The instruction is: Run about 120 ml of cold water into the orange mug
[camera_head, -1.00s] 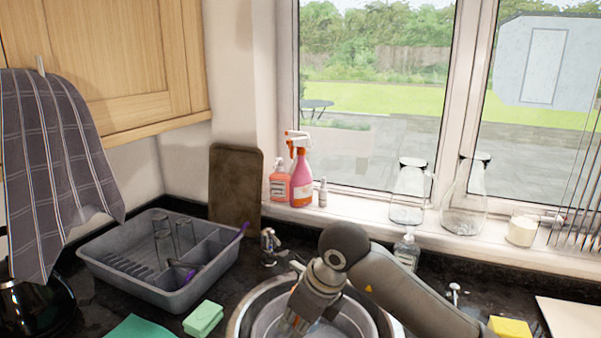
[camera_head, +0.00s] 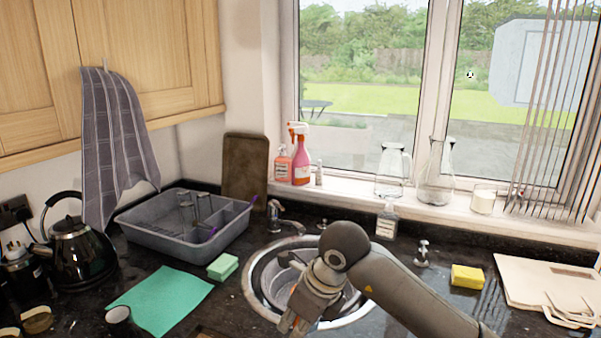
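A round metal sink (camera_head: 253,289) is set into the dark worktop at the lower middle. My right arm comes in from the right and covers much of it. My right gripper (camera_head: 292,322) points down over the sink's front part; its fingertips are small and partly cut from clear sight, so I cannot tell whether it is open or shut. A small orange patch shows inside the sink beside the gripper; I cannot tell whether it is the orange mug. A chrome tap (camera_head: 275,214) stands behind the sink, and another chrome fitting (camera_head: 422,252) stands to its right. My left gripper is out of view.
A grey dish rack (camera_head: 165,243) stands left of the sink, with a green sponge (camera_head: 223,267) and green cloth (camera_head: 160,300) nearer. A yellow sponge (camera_head: 467,278) and pale board (camera_head: 530,280) are at right.

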